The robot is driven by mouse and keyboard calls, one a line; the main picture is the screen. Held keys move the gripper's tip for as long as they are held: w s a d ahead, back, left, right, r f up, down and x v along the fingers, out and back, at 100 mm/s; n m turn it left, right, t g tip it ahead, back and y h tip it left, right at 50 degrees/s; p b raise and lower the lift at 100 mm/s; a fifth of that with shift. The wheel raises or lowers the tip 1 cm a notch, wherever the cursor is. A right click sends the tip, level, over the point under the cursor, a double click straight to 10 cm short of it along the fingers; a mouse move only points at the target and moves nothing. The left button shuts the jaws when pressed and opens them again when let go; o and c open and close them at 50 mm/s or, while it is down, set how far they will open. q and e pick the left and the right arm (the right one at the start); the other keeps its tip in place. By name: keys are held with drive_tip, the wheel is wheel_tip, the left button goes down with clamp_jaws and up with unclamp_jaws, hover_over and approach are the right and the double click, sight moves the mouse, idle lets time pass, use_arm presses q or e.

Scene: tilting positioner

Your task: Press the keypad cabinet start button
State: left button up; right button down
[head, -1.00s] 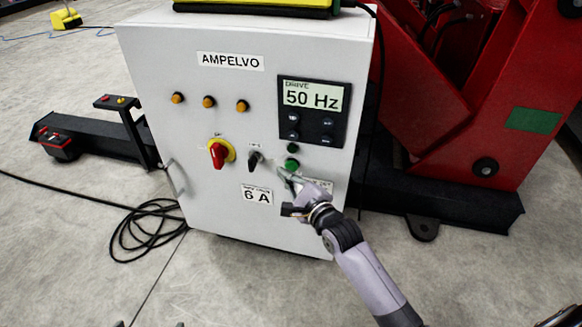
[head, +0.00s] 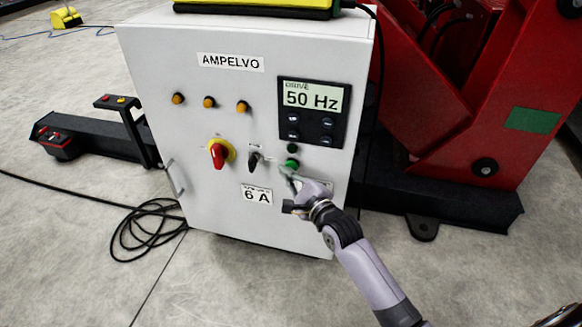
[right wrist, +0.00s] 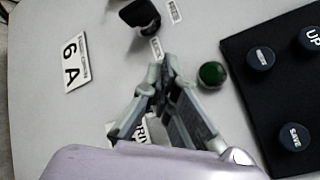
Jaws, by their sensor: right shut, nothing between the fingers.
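The white keypad cabinet (head: 215,120) stands upright, marked AMPELVO. A round green button (head: 292,164) sits low on its front, below the black drive panel reading 50 Hz (head: 312,97); it also shows in the right wrist view (right wrist: 212,74). My left gripper is out of view.
Left of the green button are a black selector (head: 254,161) and a red-yellow rotary switch (head: 218,154). Three amber lamps sit higher up. A red machine (head: 470,110) stands close on the right. A black cable (head: 145,225) lies coiled on the floor at left.

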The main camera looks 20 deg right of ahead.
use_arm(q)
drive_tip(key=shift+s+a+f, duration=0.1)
use_arm(e)
drive_tip(key=shift+w+d, duration=0.3)
drive_tip(key=shift+w, duration=0.1)
idle(0.5)
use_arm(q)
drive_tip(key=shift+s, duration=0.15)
use_arm(e)
drive_tip(key=shift+s, duration=0.1)
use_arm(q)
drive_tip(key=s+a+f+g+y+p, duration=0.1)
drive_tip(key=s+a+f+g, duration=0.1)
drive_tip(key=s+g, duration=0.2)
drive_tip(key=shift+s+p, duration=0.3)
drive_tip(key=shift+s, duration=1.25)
use_arm(e)
drive_tip(key=shift+s+a, duration=0.5)
drive_tip(key=shift+s, duration=0.2)
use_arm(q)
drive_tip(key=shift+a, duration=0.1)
